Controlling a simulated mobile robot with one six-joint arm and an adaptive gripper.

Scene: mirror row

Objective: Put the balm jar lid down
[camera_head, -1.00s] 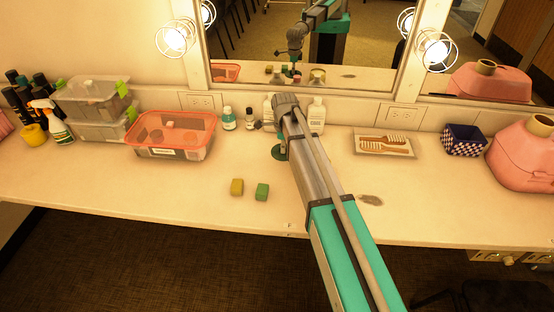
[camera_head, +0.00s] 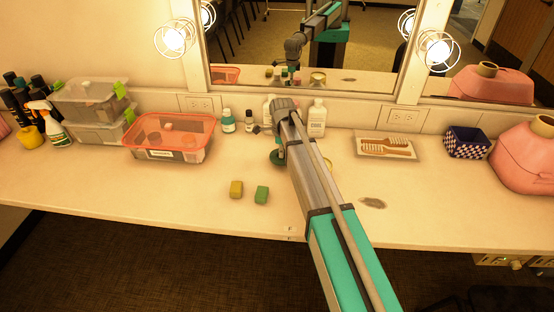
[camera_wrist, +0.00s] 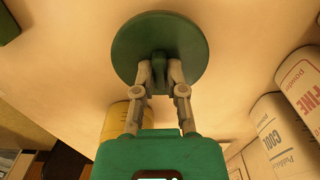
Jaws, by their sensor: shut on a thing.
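The balm jar lid is a dark green disc (camera_wrist: 145,30) with a knob in the middle, seen in the wrist view. My gripper (camera_wrist: 160,76) is shut on that knob. In the head view only a green edge of the lid (camera_head: 277,158) shows left of my arm, over the counter; my arm hides the rest and my fingers. I cannot tell whether the lid touches the counter. A yellowish round container (camera_wrist: 114,122), perhaps the balm jar, stands partly hidden behind my gripper in the wrist view.
White bottles (camera_head: 317,118) stand by the mirror behind my arm. An orange-rimmed bin (camera_head: 133,149) is farther left. A brush tray (camera_head: 366,149) is right; the counter front is mostly clear.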

